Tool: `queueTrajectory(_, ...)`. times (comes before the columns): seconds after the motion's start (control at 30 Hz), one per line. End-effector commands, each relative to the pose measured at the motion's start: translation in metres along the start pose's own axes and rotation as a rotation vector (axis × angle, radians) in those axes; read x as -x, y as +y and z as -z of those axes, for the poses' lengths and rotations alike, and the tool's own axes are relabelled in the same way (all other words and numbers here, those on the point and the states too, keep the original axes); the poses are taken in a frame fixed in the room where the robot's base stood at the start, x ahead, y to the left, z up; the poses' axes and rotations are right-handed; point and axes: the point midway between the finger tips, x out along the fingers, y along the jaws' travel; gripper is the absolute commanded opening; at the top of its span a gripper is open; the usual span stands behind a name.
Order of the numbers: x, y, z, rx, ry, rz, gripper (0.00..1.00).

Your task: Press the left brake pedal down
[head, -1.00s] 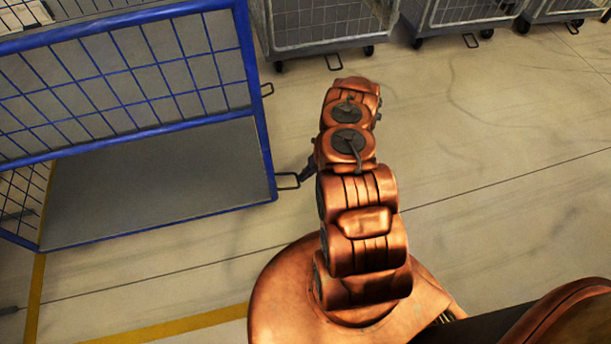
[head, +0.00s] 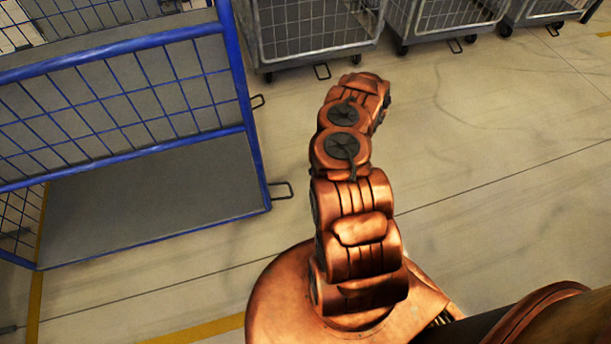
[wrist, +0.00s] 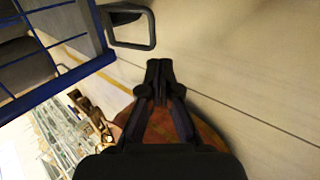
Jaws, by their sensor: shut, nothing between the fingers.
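The blue wire cart (head: 262,165) has two dark loop-shaped pedals on its right side. The nearer pedal (head: 281,190), which is the left one when facing that side, sticks out at the cart's lower corner. The farther pedal (head: 258,101) is higher in the picture. One pedal (wrist: 131,27) shows large in the wrist view, up and left of my fingertips. My gripper (wrist: 159,70) is shut and empty, with a visible gap to that pedal. In the head view my gripper is hidden by my arm. I cannot tell how far either pedal is pressed.
Grey wire carts (head: 315,35) stand in a row along the back, with pedals low at their fronts. The pale floor (head: 500,220) to the right is clear. A yellow floor line (head: 200,330) runs near the bottom.

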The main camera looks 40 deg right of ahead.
Motion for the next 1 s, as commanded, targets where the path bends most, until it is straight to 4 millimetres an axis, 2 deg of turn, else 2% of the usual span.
queueTrajectory(0.1, 0.017, 0.0, 0.0, 0.0, 0.0, 0.0, 0.0)
queueTrajectory(0.3, 0.029, -0.002, 0.001, -0.001, 0.001, -0.002, 0.0)
queueTrajectory(0.9, 0.031, -0.003, 0.0, -0.001, 0.001, -0.001, 0.0)
queueTrajectory(1.0, 0.034, 0.002, -0.003, 0.012, -0.001, -0.001, 0.0)
